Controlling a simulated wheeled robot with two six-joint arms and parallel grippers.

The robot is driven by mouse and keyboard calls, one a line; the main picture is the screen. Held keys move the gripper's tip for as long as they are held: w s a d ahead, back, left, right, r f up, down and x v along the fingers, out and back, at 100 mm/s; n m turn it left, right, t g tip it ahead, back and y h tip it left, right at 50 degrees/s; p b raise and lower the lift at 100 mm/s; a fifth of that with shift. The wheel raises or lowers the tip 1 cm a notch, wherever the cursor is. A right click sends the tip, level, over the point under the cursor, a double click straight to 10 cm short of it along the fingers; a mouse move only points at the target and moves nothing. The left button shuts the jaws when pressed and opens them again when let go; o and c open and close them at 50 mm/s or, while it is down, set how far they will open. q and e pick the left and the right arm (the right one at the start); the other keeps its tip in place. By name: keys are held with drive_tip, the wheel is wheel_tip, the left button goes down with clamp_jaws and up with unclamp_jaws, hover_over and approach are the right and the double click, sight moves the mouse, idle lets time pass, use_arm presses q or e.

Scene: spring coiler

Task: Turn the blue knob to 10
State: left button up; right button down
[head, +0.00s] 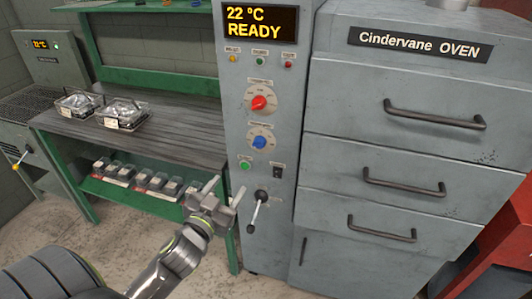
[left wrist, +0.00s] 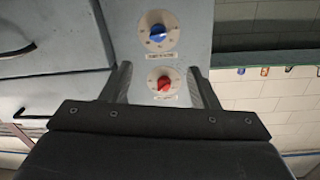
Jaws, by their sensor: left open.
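The blue knob (head: 260,142) sits on a round white dial on the grey control panel, below the red knob (head: 259,103). Its dial marks are too small to read. In the left wrist view, which looks upside down, the blue knob (left wrist: 158,33) is above the red knob (left wrist: 164,83). My left gripper (head: 225,188) is open and empty, below and left of the blue knob in the head view and apart from it. In the left wrist view its two fingers (left wrist: 161,85) frame the red knob without visible contact. My right gripper is not in view.
The panel has a display (head: 259,24) reading 22 °C READY, a green button (head: 246,166) and a black lever (head: 259,208). The Cindervane oven (head: 400,90) with handled drawers stands right. A workbench (head: 165,130) with two wire baskets stands left.

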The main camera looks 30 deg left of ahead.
use_arm(q)
drive_tip(key=p, duration=0.3)
approach(257, 147)
drive_tip(key=w, duration=0.3)
drive_tip(key=w+a, duration=0.1)
drive_tip(key=w, duration=0.3)
drive_tip(key=shift+w+a+r, duration=0.15)
drive_tip(key=shift+a, duration=0.1)
drive_tip(key=shift+w+a+p, duration=0.15)
drive_tip(key=shift+w+p, duration=0.15)
drive_tip(key=shift+w, duration=0.6)
drive_tip(key=shift+c, duration=0.2)
drive_tip(key=c, duration=0.9)
